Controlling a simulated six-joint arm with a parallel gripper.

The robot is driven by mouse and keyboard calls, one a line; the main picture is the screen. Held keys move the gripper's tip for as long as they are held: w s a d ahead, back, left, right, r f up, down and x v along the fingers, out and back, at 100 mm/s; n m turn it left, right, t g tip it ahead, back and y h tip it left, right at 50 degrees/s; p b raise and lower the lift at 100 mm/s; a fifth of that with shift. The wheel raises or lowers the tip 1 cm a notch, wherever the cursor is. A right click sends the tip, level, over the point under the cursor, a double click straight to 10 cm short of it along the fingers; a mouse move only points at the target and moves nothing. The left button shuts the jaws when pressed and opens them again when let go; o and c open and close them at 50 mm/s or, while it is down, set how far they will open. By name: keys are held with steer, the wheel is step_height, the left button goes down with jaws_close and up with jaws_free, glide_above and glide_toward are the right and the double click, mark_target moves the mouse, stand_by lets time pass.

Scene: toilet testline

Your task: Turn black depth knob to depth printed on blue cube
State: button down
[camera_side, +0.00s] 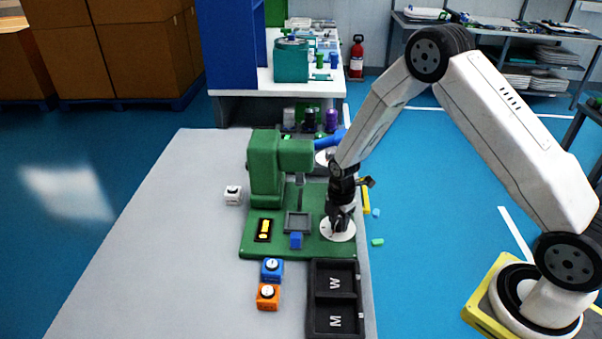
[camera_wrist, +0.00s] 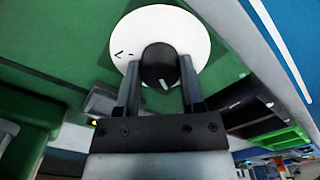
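The black depth knob (camera_wrist: 158,66) sits on a white round dial (camera_wrist: 172,22) with small dark marks and a light pointer line on the knob. In the side view the white dial (camera_side: 338,233) lies at the right of the green base, and the knob is hidden there. My gripper (camera_wrist: 160,70) has one finger on each side of the knob; the right finger is very close, and contact is unclear. In the side view my gripper (camera_side: 338,217) points down over the dial.
A black W/M tray (camera_side: 333,264) is in front. Table left is clear.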

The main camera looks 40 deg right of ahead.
steer(key=shift+m, duration=0.3)
steer(key=m, duration=0.5)
steer(key=shift+m, duration=0.3)
steer(key=m, duration=1.1)
steer(key=shift+m, duration=0.4)
steer(key=m, duration=0.6)
steer(key=shift+c, duration=1)
jaws_free()
